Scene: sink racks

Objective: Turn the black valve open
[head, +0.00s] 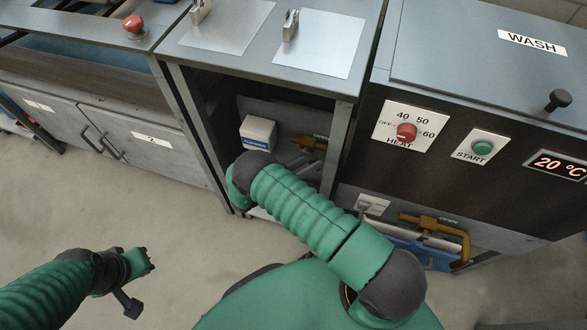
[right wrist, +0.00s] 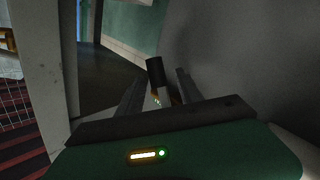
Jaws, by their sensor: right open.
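In the right wrist view a black cylindrical handle end (right wrist: 154,71) on a paler shank sits between the two dark fingers of my right gripper (right wrist: 163,78). It looks like the black valve's lever, though its mount is hidden. The fingers are apart, one on each side, and I cannot tell whether either touches it. In the head view my right arm reaches to the open bay under the middle counter, and grey parts that look like the right gripper (head: 301,165) show dimly there. I cannot make out the black valve there. My left gripper (head: 128,287) hangs low at the left, its jaw unclear.
A white and blue box (head: 258,133) and a brass pipe fitting (head: 308,143) are in the bay, near the counter legs. An orange-brown pipe (head: 440,226) runs under the wash unit (head: 465,110) at right. A drawer cabinet (head: 125,140) stands left; open floor lies before it.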

